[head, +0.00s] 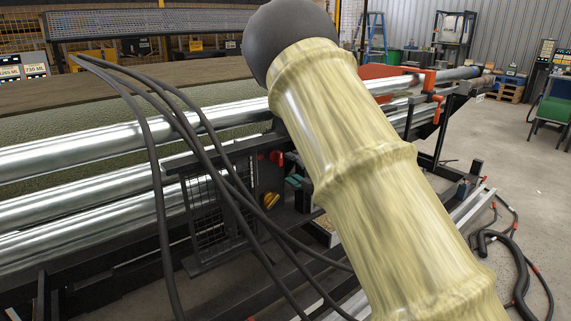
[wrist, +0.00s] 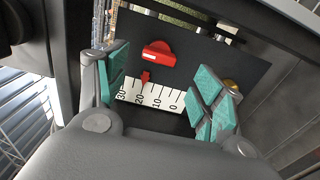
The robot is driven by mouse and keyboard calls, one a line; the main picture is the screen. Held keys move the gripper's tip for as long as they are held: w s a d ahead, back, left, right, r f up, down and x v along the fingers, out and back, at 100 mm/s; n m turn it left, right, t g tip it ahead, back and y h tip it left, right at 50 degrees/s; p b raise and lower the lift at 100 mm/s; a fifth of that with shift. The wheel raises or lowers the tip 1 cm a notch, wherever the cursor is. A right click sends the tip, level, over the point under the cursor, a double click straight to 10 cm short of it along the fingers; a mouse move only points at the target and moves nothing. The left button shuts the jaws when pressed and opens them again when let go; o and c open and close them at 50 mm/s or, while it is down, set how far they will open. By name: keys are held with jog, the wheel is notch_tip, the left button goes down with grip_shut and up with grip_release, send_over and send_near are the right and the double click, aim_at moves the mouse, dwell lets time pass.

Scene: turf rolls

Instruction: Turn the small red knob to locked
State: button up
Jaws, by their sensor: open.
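The red knob (wrist: 158,55) sits on a dark panel (wrist: 200,55) in the wrist view, its wide grip lying roughly crosswise. A small red pointer (wrist: 145,77) shows below it over a white scale (wrist: 155,96) numbered from 30 to 0. In the head view, a red knob (head: 277,157) shows beside my arm. My gripper (wrist: 163,72) is open, with teal pads to the left and right of the scale. It holds nothing, and the red knob is beyond the fingertips. In the head view, my gripper (head: 294,183) is partly hidden by my arm.
A brass-coloured knob (wrist: 231,85) is close beside the right finger and shows yellow in the head view (head: 270,200). Black cables (head: 160,190) hang across the machine's front. Long metal rollers (head: 80,145) run behind. Open floor (head: 510,160) lies to the right.

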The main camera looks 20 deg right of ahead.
jog(key=shift+v, duration=1.85)
jog(key=s+f+m+g+h, duration=0.2)
jog(key=s+f+m, duration=0.3)
jog(key=f, duration=0.6)
jog(key=s+f+m+g+h, duration=0.2)
jog(key=s+f+m+g, duration=0.15)
jog(key=s+f, duration=0.6)
jog(key=s+f+m+g+h, duration=0.2)
jog(key=s+f+m, duration=0.25)
jog(key=f, duration=0.95)
jog(key=s+a+f+m+g, duration=0.3)
jog(key=s+f, duration=0.2)
jog(key=s, duration=0.6)
jog(key=s+a+f+m+g, duration=0.25)
jog(key=s+f, duration=0.25)
jog(key=s, duration=0.7)
jog(key=s+a+f+m+g, duration=0.3)
jog(key=s+f+m+g, duration=0.1)
jog(key=s, duration=0.7)
notch_tip(320, 180, up, 16)
jog(key=p, duration=1.6)
jog(key=shift+s+d, duration=0.15)
jog(key=shift+s, duration=0.1)
